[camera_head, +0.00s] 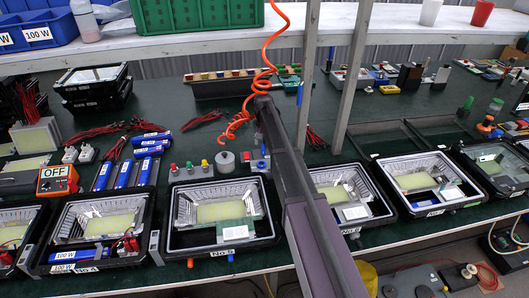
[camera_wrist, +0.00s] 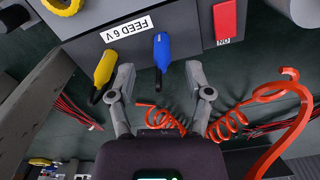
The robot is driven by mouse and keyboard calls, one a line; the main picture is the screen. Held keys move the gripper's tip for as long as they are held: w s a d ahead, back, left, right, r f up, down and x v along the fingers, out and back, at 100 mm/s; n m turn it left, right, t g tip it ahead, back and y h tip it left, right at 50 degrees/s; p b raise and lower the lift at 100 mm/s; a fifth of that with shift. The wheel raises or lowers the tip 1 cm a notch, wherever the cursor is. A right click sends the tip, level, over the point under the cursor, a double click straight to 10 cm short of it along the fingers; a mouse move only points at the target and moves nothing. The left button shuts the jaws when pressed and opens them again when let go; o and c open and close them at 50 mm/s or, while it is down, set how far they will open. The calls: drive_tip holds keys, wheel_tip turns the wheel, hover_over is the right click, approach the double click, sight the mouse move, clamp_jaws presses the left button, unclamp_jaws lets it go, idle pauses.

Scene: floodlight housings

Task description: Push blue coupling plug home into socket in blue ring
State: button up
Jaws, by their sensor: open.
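In the wrist view, the blue plug (camera_wrist: 162,52) stands at the edge of a grey box labelled FEED 6 V, with a dark tail at its near end. I cannot make out a separate blue ring or how deep the plug sits. My gripper (camera_wrist: 159,70) is open, with one finger on each side of the blue plug. I see no clear contact. A yellow plug (camera_wrist: 104,68) slants beside the left finger. In the head view my arm reaches over the bench and its end is hard to make out.
The grey box (camera_wrist: 190,22) carries a red switch (camera_wrist: 225,20), and a yellow ring (camera_wrist: 62,5) shows at upper left. An orange coiled cord (camera_wrist: 275,92) hangs right of my gripper. In the head view, floodlight housings (camera_head: 222,215) line the bench front; grey posts (camera_head: 350,75) stand nearby.

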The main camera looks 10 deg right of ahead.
sight(263, 145)
drive_tip(key=shift+a+f+b, duration=0.1)
drive_tip(key=shift+f+b, duration=2.05)
drive_tip(key=shift+f, duration=0.2)
clamp_jaws()
